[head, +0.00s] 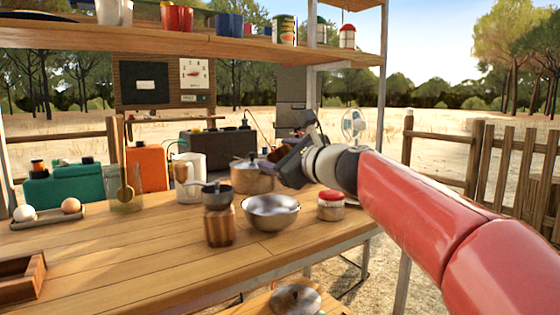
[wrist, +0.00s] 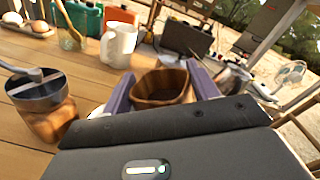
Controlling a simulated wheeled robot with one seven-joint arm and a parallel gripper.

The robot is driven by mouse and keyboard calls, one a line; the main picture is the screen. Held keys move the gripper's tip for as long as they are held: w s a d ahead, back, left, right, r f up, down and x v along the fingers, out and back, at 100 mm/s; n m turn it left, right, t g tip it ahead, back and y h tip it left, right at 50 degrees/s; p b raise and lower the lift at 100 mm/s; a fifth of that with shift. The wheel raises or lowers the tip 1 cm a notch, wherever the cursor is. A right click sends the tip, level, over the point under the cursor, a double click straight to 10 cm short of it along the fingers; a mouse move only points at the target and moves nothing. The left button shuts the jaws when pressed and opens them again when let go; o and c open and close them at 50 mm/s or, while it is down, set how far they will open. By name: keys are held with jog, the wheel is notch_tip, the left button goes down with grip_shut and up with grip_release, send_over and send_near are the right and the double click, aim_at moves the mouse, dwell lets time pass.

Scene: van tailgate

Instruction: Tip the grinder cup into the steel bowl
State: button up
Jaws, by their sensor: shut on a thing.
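My gripper (head: 283,163) is shut on a wooden cup, the grinder cup (wrist: 162,88), whose rim shows between the two purple fingers in the wrist view. What lies in the cup is not clear. In the head view the cup is mostly hidden by my gripper. The steel bowl (head: 270,214) stands on the table, below and slightly left of my gripper in the picture. Most of the bowl is out of sight in the wrist view. The grinder (head: 219,220), with a dark metal top and wooden body, stands left of the bowl and also shows in the wrist view (wrist: 45,108).
A lidded pot (head: 252,179) and a white jug (head: 190,180) stand behind the bowl. A red-lidded jar (head: 331,205) is close to its right. An egg tray (head: 50,217) lies at the left. A shelf (head: 180,43) hangs above.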

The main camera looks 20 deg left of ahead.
jog(key=n+b, duration=0.1)
jog(key=f+n+b, duration=0.1)
jog(key=n, duration=0.1)
jog(key=n+b, duration=0.1)
jog(key=shift+s+a+f+n, duration=0.25)
jog(key=shift+f+n, duration=0.1)
jog(key=shift+n, duration=0.05)
jog(key=n+b, duration=0.2)
jog(key=f+n+b, duration=0.1)
jog(key=shift+s+a+n, duration=0.2)
jog(key=shift+s+n, duration=0.05)
jog(key=shift+n, duration=0.15)
jog(key=n+b, duration=0.2)
jog(key=shift+s+a+f+n+t+h, duration=0.15)
jog(key=shift+s+f+n+t+h, duration=0.05)
jog(key=shift+n+t+h, duration=0.1)
jog(key=n, duration=0.3)
jog(key=shift+s+a+r+n, duration=0.15)
jog(key=shift+s+a+n, duration=0.15)
jog(key=shift+s, duration=0.1)
dwell(1.9)
